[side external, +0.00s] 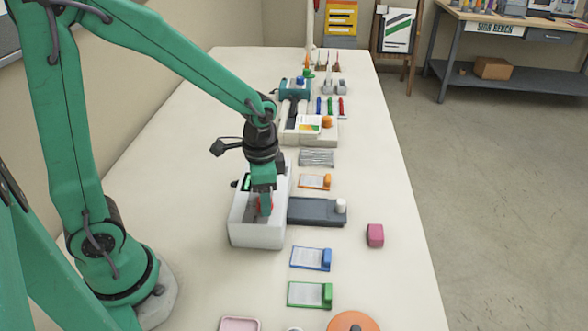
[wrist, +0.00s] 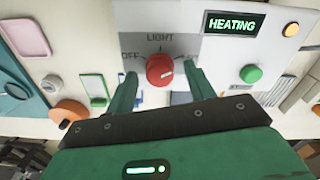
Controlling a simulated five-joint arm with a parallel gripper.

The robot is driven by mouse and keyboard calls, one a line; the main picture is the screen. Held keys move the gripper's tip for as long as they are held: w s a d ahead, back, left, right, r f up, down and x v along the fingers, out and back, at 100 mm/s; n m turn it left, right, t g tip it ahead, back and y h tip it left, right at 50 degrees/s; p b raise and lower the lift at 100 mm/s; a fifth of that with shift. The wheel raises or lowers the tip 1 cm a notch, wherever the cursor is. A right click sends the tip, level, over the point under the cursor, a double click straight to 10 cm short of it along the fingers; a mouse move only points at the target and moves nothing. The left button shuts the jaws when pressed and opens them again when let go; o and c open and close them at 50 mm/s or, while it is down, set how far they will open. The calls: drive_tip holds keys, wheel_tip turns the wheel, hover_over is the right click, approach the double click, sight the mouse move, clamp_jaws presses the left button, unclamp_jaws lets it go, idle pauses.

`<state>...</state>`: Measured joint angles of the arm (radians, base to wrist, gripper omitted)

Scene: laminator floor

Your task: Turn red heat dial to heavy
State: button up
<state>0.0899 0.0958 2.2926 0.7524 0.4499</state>
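A short pale mark shows on the dial's right side. My gripper (wrist: 160,73) has its two green fingers apart, one on each side of the dial; I cannot tell whether they touch it.
A lit HEATING display (wrist: 234,23), a green button (wrist: 250,73) and an orange button (wrist: 291,29) are on the laminator. A dark tray (side external: 315,211) adjoins it. A pink block (side external: 375,235) and several card holders lie nearby. The table's left part is clear.

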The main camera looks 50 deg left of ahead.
drive_tip(key=shift+r, duration=3.95)
drive_tip(key=shift+s+r, duration=0.1)
drive_tip(key=s+a+r+n+t, duration=0.2)
drive_tip(key=s+r+n+t, duration=0.3)
drive_tip(key=s+r+n, duration=0.1)
drive_tip(key=shift+s+a+r+t, duration=0.35)
drive_tip(key=shift+s+r, duration=0.25)
drive_tip(key=shift+s, duration=0.8)
